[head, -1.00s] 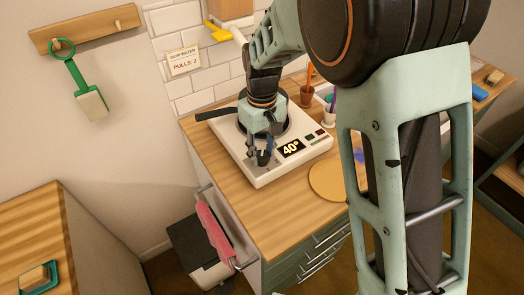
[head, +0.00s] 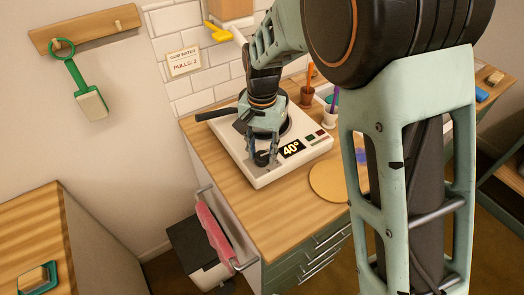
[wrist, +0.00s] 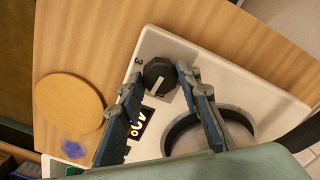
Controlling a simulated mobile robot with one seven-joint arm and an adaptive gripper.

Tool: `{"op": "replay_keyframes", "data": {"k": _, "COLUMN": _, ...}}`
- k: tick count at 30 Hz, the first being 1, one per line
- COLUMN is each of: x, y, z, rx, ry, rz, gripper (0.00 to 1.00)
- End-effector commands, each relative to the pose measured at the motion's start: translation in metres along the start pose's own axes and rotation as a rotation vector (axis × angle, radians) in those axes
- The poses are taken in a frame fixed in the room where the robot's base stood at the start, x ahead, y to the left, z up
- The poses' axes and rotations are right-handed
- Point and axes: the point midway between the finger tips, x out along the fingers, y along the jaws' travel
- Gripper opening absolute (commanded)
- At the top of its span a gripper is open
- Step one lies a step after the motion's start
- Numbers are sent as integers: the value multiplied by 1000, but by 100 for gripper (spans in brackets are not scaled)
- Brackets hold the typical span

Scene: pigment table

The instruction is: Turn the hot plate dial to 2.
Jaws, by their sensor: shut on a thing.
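The white hot plate (head: 262,181) stands on the wooden counter, and its display (head: 291,149) reads 40°. The dark round dial (wrist: 160,76) sits at a corner of its top, with a pale pointer mark and a printed figure that looks like 3 beside it. My gripper (wrist: 160,75) is shut on the dial, with a fingertip at each side. In the head view my gripper (head: 264,158) points down at the plate's front corner and mostly hides the dial. The other dial figures are hidden or too small to read.
A dark round pan or ring (wrist: 170,143) lies on the hot plate, with a black handle (head: 215,114) reaching left. A round wooden board (head: 327,182) lies to the right. Small pots (head: 307,95) stand behind. A pink cloth (head: 214,232) hangs at the counter's left side.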

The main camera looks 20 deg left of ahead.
Motion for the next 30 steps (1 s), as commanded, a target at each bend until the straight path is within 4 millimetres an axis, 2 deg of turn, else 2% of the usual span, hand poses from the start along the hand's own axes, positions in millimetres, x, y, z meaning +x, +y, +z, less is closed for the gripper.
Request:
{"op": "replay_keyframes", "data": {"k": 6, "x": -1, "y": 0, "z": -1, "rx": 177, "ry": 3, "rz": -1, "gripper": 7}}
{"op": "replay_keyframes", "data": {"k": 15, "x": -1, "y": -1, "z": -1, "rx": 347, "ry": 3, "rz": -2, "gripper": 7}}
{"op": "replay_keyframes", "data": {"k": 30, "x": -1, "y": 0, "z": -1, "rx": 418, "ry": 3, "rz": -3, "gripper": 7}}
